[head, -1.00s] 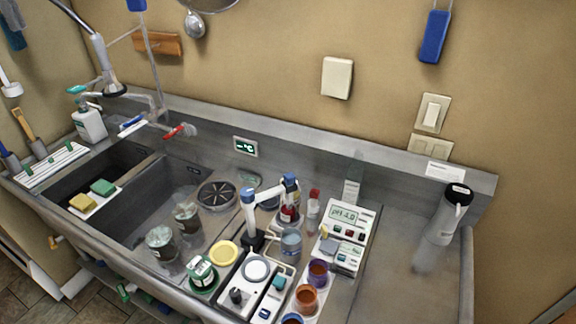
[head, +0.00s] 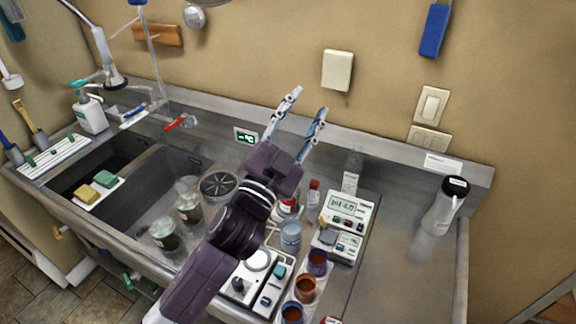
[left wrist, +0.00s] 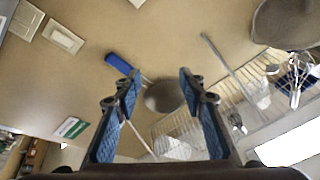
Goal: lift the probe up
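My left gripper (head: 309,103) is open and empty, raised above the bench with its two fingers pointing up toward the wall. In the left wrist view its fingers (left wrist: 159,80) stand wide apart with nothing between them. The pH meter (head: 347,207) sits on the bench to the right of my left arm, its display reading about 4.0. The probe and its blue-jointed holder arm are hidden behind my left gripper and forearm. A clear beaker (head: 291,236) stands just right of my forearm. My right gripper is not in view.
Several coloured cups, including a purple one (head: 317,262) and an orange one (head: 306,288), stand in front of the meter. Jars (head: 164,234) stand left of my arm, near the sink.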

